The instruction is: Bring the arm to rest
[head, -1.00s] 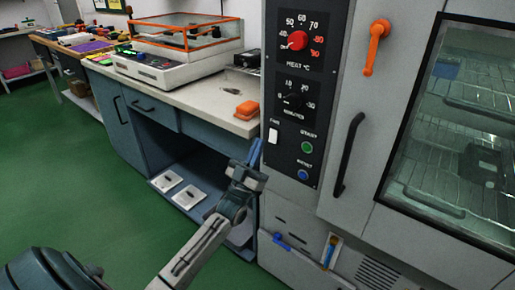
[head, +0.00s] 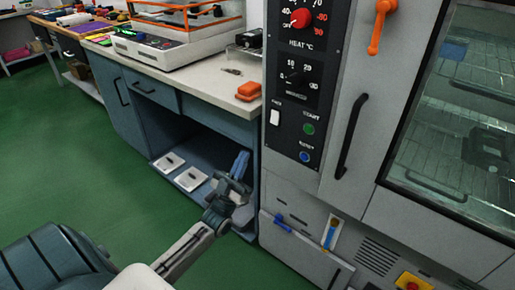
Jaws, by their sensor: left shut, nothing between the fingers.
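My left gripper (head: 240,163) shows near the middle of the head view, at the end of my left arm that comes in from the lower left. Its blue fingers are together, with nothing held. It is in front of the open lower bay of the workbench (head: 210,118), to the left of the oven's lower front, and apparently touches nothing. My right gripper is not in view.
The grey oven (head: 347,187) with its control panel (head: 297,130), red heat dial (head: 300,18) and orange handle (head: 380,25) fills the right. An orange block (head: 248,91) lies on the benchtop. White plates (head: 190,179) lie on the low shelf. Green floor (head: 75,165) is clear at left.

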